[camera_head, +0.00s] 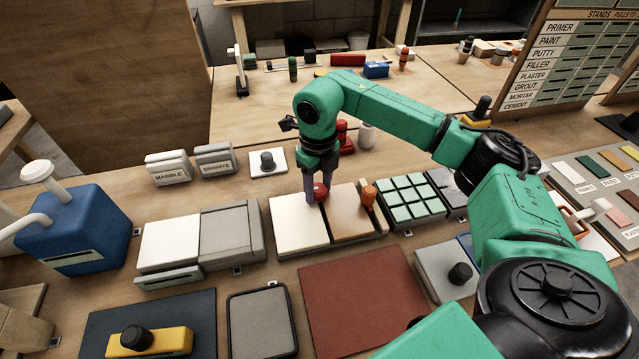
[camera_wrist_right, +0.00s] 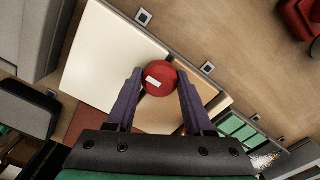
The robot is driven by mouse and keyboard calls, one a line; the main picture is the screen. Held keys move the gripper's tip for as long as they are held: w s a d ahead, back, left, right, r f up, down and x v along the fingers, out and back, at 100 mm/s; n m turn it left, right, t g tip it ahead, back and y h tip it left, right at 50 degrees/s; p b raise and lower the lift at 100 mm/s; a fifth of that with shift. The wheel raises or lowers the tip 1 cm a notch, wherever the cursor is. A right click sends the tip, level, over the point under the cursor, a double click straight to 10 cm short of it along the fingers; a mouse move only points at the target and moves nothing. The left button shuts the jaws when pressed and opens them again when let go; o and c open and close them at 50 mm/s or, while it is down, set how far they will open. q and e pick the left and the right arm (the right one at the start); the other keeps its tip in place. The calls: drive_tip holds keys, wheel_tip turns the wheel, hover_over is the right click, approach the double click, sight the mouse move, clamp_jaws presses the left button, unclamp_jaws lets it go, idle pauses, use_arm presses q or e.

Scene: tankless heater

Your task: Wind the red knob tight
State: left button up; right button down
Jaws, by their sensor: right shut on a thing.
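The red knob (camera_head: 321,191) stands on the back part of a board with a cream half (camera_head: 297,226) and a tan half (camera_head: 350,214). My right gripper (camera_head: 316,196) comes down on it from above, with one purple finger on each side. In the right wrist view the round red knob (camera_wrist_right: 159,78) with a small white mark sits between the two fingertips of the right gripper (camera_wrist_right: 160,80). The right gripper is shut on the knob. My left gripper is not in view.
An orange knob (camera_head: 369,195) stands right of the red one, close to the gripper. A green tile grid (camera_head: 411,198) lies further right. Marble and granite blocks (camera_head: 168,168) stand back left. A bare red-brown mat (camera_head: 362,295) lies in front.

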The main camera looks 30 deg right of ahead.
drive_tip(key=m+p, duration=0.1)
drive_tip(key=m, duration=0.4)
drive_tip(key=shift+m+p, duration=0.3)
drive_tip(key=shift+m, duration=0.7)
drive_tip(key=shift+f+m, duration=0.1)
drive_tip(key=shift+m, duration=0.8)
drive_tip(key=shift+s, duration=0.1)
drive_tip(key=shift+c, duration=2.4)
unclamp_jaws()
